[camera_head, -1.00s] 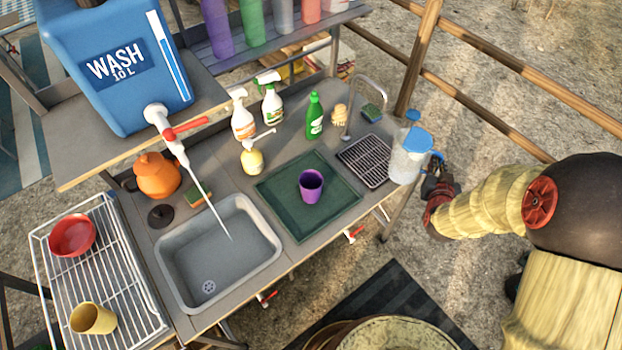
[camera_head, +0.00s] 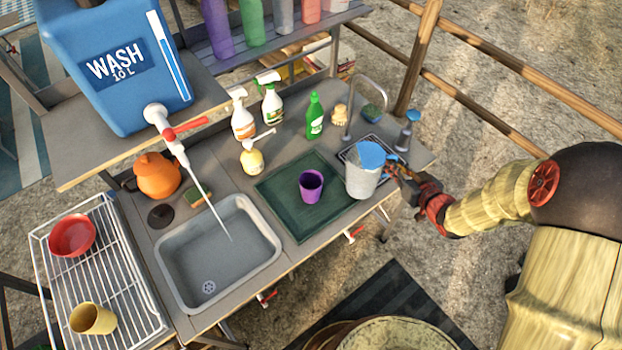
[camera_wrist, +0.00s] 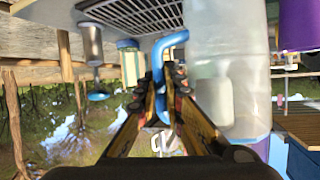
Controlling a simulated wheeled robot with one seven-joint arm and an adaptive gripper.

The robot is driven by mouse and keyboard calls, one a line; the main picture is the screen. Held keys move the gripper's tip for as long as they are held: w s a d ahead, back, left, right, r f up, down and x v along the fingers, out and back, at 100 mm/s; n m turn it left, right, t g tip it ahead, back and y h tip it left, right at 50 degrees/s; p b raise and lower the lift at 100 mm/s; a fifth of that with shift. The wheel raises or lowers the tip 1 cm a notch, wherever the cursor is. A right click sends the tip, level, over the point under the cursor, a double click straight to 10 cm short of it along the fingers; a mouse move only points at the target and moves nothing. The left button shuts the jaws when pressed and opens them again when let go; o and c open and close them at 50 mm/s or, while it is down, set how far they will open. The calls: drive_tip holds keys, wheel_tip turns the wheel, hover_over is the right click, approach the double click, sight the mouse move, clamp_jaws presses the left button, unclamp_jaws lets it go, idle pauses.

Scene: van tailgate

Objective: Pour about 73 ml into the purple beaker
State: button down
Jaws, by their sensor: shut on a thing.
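The purple beaker (camera_head: 311,187) stands upright on the green mat (camera_head: 280,215), right of the sink. A clear pitcher (camera_head: 361,184) with a blue lid is a short way right of the beaker, over the right edge of the mat and the drain grate. My gripper (camera_head: 396,172) is shut on the pitcher's blue handle from the right. The wrist view shows the handle (camera_wrist: 168,50) between the fingers and the translucent pitcher body (camera_wrist: 229,60) beside them. The purple beaker shows at the right of that view (camera_wrist: 299,25). The liquid level is hard to tell.
A faucet (camera_head: 350,115), a blue-topped dispenser (camera_head: 407,132), a green bottle (camera_head: 315,117) and spray bottles stand behind. The sink (camera_head: 218,252) and the WASH tank's spout (camera_head: 180,150) are at left. The mat's front is clear.

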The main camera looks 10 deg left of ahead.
sight(369, 151)
drive_tip(key=shift+r, duration=0.2)
drive_tip(key=shift+a+r+n+h, duration=0.2)
drive_tip(key=shift+r+h, duration=0.05)
drive_tip(key=shift+r, duration=0.15)
drive_tip(key=shift+a+r+n+h, duration=0.15)
drive_tip(key=shift+r+n+h, duration=0.1)
drive_tip(key=shift+r, duration=0.15)
drive_tip(key=shift+s+a+r+n+b, duration=0.2)
drive_tip(key=shift+a+r+n+b, duration=0.15)
drive_tip(key=shift+r+b, duration=0.15)
drive_tip(key=shift+s+a+r+n+t+h+b, duration=0.3)
drive_tip(key=shift+a+r+n+h+b, duration=0.35)
drive_tip(key=shift+h+b, duration=0.2)
drive_tip(key=shift+s+a+r+n+h+b, duration=0.25)
drive_tip(key=shift+a+r+n+b, duration=0.1)
drive_tip(key=shift+a+b, duration=0.25)
drive_tip(key=shift+s+a+r+n+h+b, duration=0.1)
drive_tip(key=shift+a+r+n+h+b, duration=0.15)
drive_tip(key=shift+a+b, duration=0.3)
drive_tip(key=shift+s+a+r+n+t+h+p, duration=0.3)
drive_tip(key=shift+a+r+n+p, duration=0.25)
drive_tip(key=shift+p, duration=0.55)
drive_tip(key=a+n+h+p, duration=0.1)
drive_tip(key=p, duration=0.2)
drive_tip(key=shift+s+a+r, duration=0.1)
drive_tip(key=shift+s+a, duration=0.05)
drive_tip(key=shift+a, duration=0.05)
drive_tip(key=shift+a+n+t+p, duration=0.25)
drive_tip(key=shift+n+t+p, duration=0.05)
drive_tip(key=shift+p, duration=0.1)
